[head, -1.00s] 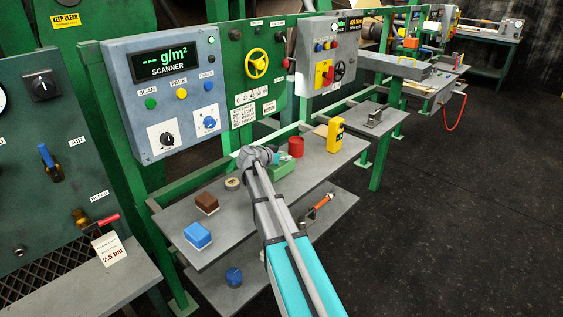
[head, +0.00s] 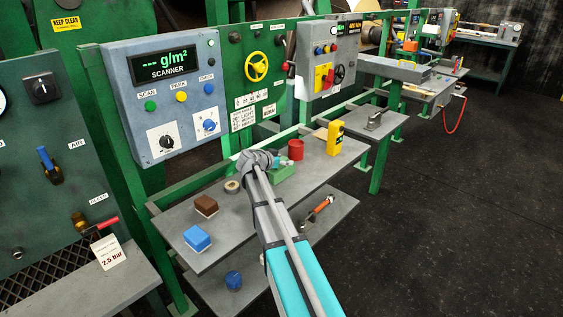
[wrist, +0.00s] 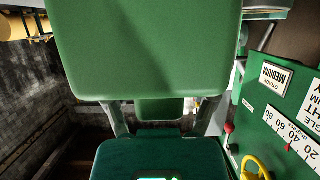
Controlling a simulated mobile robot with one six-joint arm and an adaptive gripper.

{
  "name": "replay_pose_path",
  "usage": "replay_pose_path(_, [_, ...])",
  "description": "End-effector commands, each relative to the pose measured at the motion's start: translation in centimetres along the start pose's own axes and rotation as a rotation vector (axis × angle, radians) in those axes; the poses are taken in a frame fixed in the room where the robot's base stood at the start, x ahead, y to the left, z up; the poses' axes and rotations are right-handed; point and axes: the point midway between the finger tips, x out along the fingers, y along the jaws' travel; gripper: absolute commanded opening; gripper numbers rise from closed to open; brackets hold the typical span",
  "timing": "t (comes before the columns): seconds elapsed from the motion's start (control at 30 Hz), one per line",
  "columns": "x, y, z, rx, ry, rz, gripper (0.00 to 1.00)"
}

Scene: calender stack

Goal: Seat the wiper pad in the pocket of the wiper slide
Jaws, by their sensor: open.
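My gripper (wrist: 162,115) shows in the wrist view as two grey side parts, apart and open. A large green surface (wrist: 155,50) fills the upper middle of that view. A smaller green block (wrist: 160,108) shows between the grey parts, and a dark green piece (wrist: 158,158) lies below it. I cannot tell which of these belongs to the wiper slide, or whether they touch. In the head view my arm hides the gripper. A brown block (head: 205,206) and a blue block (head: 197,238) lie on the upper grey shelf. I cannot pick out the wiper pad or its pocket with certainty.
The upper shelf (head: 235,229) also holds a green tray (head: 283,171), a red can (head: 295,150) and a yellow device (head: 335,137). A blue knob-like object (head: 233,280) and an orange-handled tool (head: 320,208) lie on the lower shelf. The dark floor at right is clear.

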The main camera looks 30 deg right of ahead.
Motion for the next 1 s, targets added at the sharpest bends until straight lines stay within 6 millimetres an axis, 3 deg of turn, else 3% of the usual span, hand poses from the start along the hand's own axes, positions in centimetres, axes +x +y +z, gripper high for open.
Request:
replay_pose_path(0.23, [-0.1, 0.0, -0.3, 0.000, 0.000, 0.000, 0.74])
replay_pose_path(0.37, [-1.3, 0.0, -0.4, -0.001, 0.000, -0.002, 0.74])
replay_pose_path(1.0, [-10.7, 0.1, -0.4, 0.000, 0.000, -0.002, 0.74])
